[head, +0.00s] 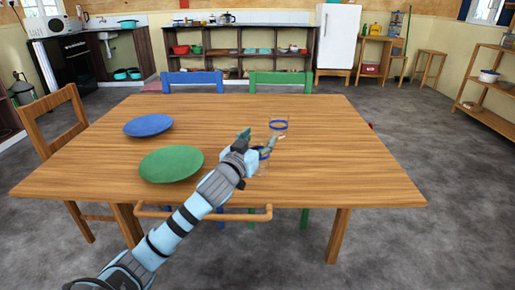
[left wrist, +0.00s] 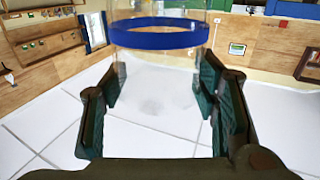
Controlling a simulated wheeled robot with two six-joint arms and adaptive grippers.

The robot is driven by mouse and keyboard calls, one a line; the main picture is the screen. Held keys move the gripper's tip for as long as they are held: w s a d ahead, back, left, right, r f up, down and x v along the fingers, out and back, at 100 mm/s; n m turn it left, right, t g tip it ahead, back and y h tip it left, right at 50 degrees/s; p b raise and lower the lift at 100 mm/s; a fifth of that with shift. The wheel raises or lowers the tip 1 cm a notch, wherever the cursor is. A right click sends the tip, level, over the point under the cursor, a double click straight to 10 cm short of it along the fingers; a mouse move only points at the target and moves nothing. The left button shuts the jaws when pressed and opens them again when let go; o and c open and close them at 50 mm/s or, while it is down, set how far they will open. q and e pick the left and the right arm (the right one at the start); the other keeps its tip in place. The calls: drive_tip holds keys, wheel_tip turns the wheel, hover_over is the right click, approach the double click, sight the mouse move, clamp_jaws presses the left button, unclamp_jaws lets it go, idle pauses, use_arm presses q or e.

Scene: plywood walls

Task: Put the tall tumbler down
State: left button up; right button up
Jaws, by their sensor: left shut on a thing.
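My left gripper (head: 258,141) is over the near right part of the wooden table (head: 330,170), its fingers pointing away to the right. It is shut on a clear tumbler with a blue band. In the left wrist view the tumbler (left wrist: 158,38) stands between the dark green finger pads (left wrist: 160,105), its top cut off by the frame. In the head view clear glass with a blue band (head: 262,154) shows at the gripper, partly hidden by it. Another blue-banded clear glass part (head: 278,125) shows just beyond the fingers. I cannot tell whether the tumbler touches the table. My right gripper is out of view.
A green plate (head: 171,164) and a blue plate (head: 148,125) lie on the left of the table. The table's right side is clear. A wooden chair (head: 62,125) stands at left; blue (head: 193,78) and green (head: 280,79) chairs stand behind the table.

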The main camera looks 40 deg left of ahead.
use_arm(q)
drive_tip(key=o, duration=1.5)
drive_tip(key=shift+o, duration=0.2)
drive_tip(key=shift+s, duration=0.15)
drive_tip(key=p+v, duration=0.3)
drive_tip(key=v, duration=0.8)
drive_tip(key=shift+s, duration=0.35)
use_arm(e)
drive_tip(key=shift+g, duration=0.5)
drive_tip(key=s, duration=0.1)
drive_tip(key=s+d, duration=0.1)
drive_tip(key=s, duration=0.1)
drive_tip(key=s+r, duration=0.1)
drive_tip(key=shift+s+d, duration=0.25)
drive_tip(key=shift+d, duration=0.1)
use_arm(q)
drive_tip(key=shift+s+d, duration=0.1)
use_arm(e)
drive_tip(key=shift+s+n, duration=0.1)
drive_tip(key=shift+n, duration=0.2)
